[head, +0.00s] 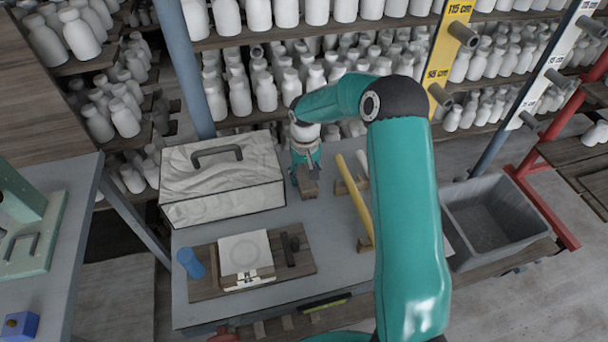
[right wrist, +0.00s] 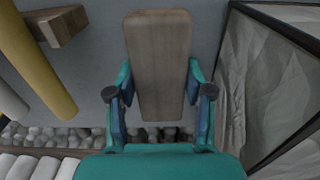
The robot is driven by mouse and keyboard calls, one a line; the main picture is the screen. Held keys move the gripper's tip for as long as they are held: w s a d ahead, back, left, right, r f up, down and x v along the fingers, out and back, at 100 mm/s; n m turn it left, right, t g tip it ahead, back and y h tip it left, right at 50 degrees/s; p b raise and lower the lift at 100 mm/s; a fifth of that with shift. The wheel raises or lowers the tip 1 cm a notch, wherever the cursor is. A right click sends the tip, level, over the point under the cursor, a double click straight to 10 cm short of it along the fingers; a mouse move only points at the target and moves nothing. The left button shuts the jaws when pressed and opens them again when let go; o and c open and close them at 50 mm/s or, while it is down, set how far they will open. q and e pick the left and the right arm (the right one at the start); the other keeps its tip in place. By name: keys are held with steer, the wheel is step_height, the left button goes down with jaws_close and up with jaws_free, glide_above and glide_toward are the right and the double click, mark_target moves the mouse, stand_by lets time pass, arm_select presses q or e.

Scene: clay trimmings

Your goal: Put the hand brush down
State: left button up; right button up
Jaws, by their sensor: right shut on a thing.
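The hand brush shows as a wooden block (head: 308,187) at the back of the grey worktable (head: 335,265), between the white box and the yellow roller. In the right wrist view its long wooden back (right wrist: 158,60) fills the middle, pointing away from the palm. My right gripper (head: 306,169) reaches down over it, and its two fingers (right wrist: 160,92) are shut on the brush's sides. The bristles are hidden. I cannot tell whether the brush touches the tabletop. My left gripper is not in view.
A white draped box (head: 225,198) with a dark handle stands close left of the brush. A yellow roller (head: 353,200) on wooden rests lies to the right. A grey bin (head: 500,250) stands right.

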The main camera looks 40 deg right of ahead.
mark_target(304, 174)
steer(key=o, duration=1)
steer(key=shift+r, duration=0.15)
steer(key=shift+r+b, duration=0.75)
steer(key=shift+r, duration=5.2)
